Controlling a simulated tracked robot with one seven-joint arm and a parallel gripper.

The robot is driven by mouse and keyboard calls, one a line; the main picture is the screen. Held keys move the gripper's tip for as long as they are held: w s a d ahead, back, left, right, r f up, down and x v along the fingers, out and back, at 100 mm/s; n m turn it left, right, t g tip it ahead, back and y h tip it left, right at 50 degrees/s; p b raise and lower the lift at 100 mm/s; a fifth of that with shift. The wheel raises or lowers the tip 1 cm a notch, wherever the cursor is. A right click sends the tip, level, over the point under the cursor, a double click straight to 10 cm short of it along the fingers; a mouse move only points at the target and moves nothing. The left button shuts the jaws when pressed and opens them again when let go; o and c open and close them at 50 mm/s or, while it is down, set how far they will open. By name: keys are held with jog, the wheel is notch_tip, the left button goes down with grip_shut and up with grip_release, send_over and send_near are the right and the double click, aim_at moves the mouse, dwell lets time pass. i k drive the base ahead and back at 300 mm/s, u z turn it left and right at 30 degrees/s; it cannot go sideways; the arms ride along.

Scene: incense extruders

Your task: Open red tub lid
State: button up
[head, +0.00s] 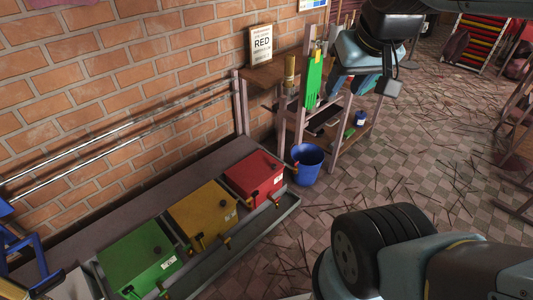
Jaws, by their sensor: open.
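The red tub (254,174) stands on the low ledge by the brick wall, at the right end of a row of three tubs. Its red lid lies flat and looks closed. A small white label and dark fittings show on its front side. My gripper (361,84) is at the upper right, raised well above the floor and apart from the red tub. Its jaws are open and no object shows between them.
A yellow tub (203,212) and a green tub (139,256) stand left of the red one, with a grey trough along their fronts. A blue bucket (307,166) stands right of the red tub, beside a wooden shelf (352,140). The tiled floor has scattered sticks.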

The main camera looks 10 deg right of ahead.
aim_at(250, 173)
jog(key=i, duration=0.85)
jog(key=z, duration=0.05)
